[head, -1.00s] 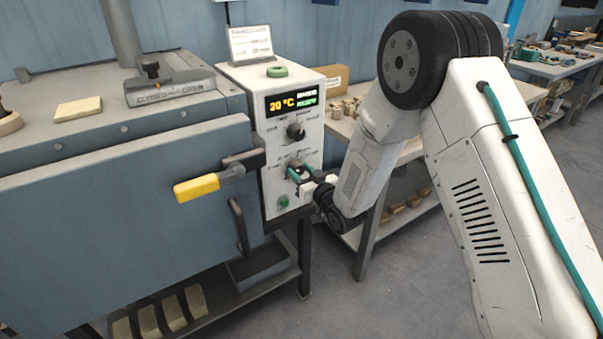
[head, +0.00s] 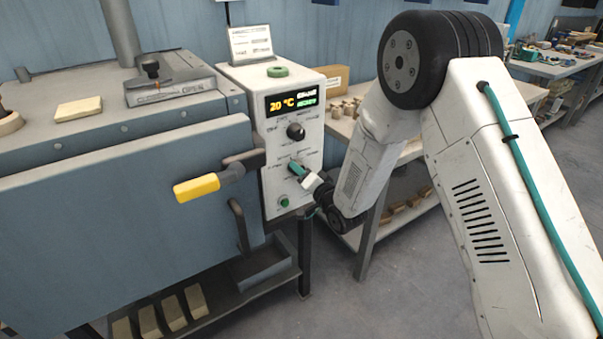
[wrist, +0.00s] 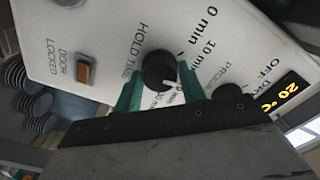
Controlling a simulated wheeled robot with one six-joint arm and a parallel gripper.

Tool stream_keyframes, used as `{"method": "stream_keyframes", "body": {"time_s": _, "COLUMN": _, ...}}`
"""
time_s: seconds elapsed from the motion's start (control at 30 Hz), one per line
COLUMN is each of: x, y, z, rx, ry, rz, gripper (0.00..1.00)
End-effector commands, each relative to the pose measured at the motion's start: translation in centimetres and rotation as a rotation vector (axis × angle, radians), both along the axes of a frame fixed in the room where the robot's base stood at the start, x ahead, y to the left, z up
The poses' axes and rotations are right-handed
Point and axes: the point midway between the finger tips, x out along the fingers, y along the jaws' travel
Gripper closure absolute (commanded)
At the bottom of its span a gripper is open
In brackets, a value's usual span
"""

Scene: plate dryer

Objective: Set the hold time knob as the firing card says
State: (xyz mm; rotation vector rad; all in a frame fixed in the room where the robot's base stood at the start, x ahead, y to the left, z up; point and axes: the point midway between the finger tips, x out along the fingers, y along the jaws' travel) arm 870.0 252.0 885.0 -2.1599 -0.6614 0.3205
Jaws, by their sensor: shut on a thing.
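The hold time knob (wrist: 158,70) is black and round, under the words HOLD TIME in the wrist view. My gripper (wrist: 160,88) is shut on it, with one green finger on each side. The knob's white mark points towards the lower right, near a label partly hidden by my gripper; 0 min and 10 min show further round. In the head view my gripper (head: 298,169) is at the lower knob on the white control panel (head: 270,185) and covers it. A white card (head: 250,42) stands on top of the panel; its text is too small to read.
Another black knob (head: 296,131) sits just above, below a display (head: 292,101) reading 20 °C. A blue door with a yellow handle (head: 197,187) is left of the panel. An amber DOOR LOCKED lamp (wrist: 86,70) is beside the knob. A shelf table stands right.

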Motion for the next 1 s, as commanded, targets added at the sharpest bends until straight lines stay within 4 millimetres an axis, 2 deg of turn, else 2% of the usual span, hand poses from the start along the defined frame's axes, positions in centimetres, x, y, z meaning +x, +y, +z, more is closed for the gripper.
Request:
{"method": "stream_keyframes", "body": {"time_s": 0.5, "x": 0.0, "y": -0.02, "z": -0.01, "rx": 0.322, "ry": 0.218, "rz": 0.0, "gripper": 0.82}}
{"method": "stream_keyframes", "body": {"time_s": 1.0, "x": 0.0, "y": -0.04, "z": -0.03, "rx": 0.41, "ry": 0.278, "rz": -0.001, "gripper": 0.82}}
